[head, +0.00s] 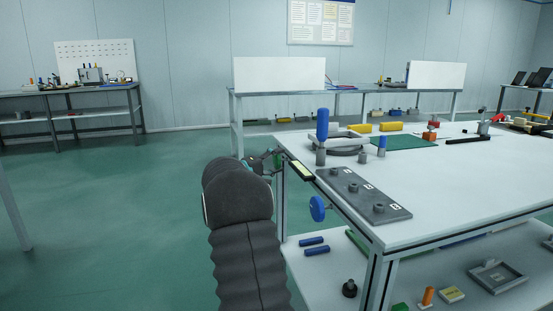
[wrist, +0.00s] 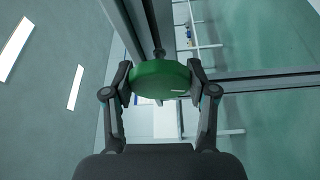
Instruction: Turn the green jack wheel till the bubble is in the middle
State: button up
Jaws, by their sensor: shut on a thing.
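The green jack wheel (wrist: 160,82) fills the middle of the wrist view, a round disc with a small pale mark near its right side. My gripper (wrist: 160,78) is shut on it, one finger on each side of its rim. In the head view my gripper (head: 272,160) is at the table's left corner, and my own arm hides most of the wheel. A level with a pale yellow vial (head: 301,170) in a dark frame sits at the table's left edge, close to the gripper. The bubble is too small to make out.
A blue wheel (head: 317,208) sticks out below the table edge, near the level. A grey plate with knobs (head: 364,194) lies on the white table (head: 450,190). Blue-handled tools (head: 322,125) stand behind it. The floor left of the table is clear.

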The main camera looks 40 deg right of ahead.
jog(key=n+p, duration=0.1)
jog(key=n+y+p, duration=0.1)
jog(key=n+p, duration=0.1)
jog(key=shift+r, duration=0.25)
jog(key=shift+f+n+y+p, duration=0.15)
jog(key=shift+n+y+p, duration=0.45)
jog(key=shift+n+p, duration=0.35)
jog(key=shift+f, duration=0.1)
jog(key=o, duration=1.2)
jog(key=a, duration=0.4)
jog(key=w+a+r, duration=0.1)
jog(key=a, duration=0.6)
jog(key=shift+w+a+r, duration=0.3)
jog(key=shift+a+r, duration=0.05)
jog(key=shift+r, duration=0.05)
